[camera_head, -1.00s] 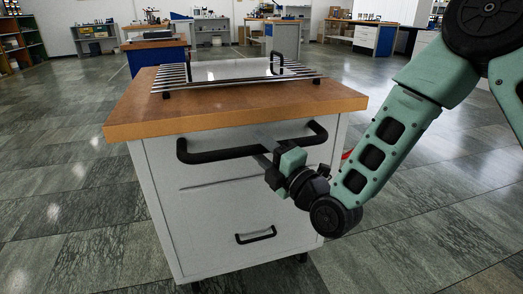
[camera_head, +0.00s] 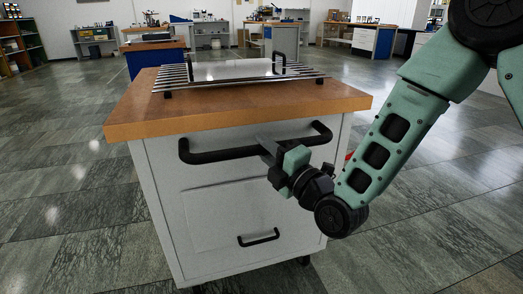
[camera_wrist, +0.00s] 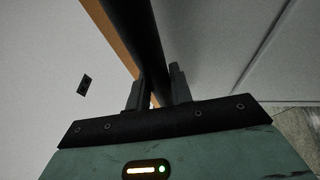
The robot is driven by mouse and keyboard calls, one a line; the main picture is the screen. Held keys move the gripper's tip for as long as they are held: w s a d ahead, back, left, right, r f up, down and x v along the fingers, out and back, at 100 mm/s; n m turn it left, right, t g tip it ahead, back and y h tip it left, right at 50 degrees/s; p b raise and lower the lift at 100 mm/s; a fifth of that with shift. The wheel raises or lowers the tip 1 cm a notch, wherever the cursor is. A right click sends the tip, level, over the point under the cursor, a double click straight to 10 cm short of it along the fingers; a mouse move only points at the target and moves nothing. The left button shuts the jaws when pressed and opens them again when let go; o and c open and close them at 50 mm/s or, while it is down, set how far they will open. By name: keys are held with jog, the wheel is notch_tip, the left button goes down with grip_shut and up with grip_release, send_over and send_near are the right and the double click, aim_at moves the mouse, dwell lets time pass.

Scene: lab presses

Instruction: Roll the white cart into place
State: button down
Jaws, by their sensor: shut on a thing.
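The white cart (camera_head: 205,212) stands in the middle of the head view, with a brown wooden top (camera_head: 230,110) and castors partly visible below. A black bar handle (camera_head: 222,154) runs along its near side under the top. My gripper (camera_head: 268,148) is at the right part of this handle. In the wrist view the dark handle (camera_wrist: 140,35) runs down between the two fingers of my gripper (camera_wrist: 158,90), which are shut on it. The contact itself is partly hidden in the head view by the gripper body.
A rack of metal bars with a pale plate (camera_head: 232,72) lies on the cart top. A smaller black handle (camera_head: 259,238) is low on the cart front. Blue-sided benches (camera_head: 150,55) and shelves stand farther back. Tiled floor is clear on both sides of the cart.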

jog(key=c, duration=1.3)
grip_release()
jog(key=shift+w+a, duration=0.15)
jog(key=shift+a, duration=0.05)
jog(key=shift+o, duration=0.2)
jog(key=p+v, duration=1.3)
jog(key=v, duration=0.4)
jog(key=shift+f, duration=0.1)
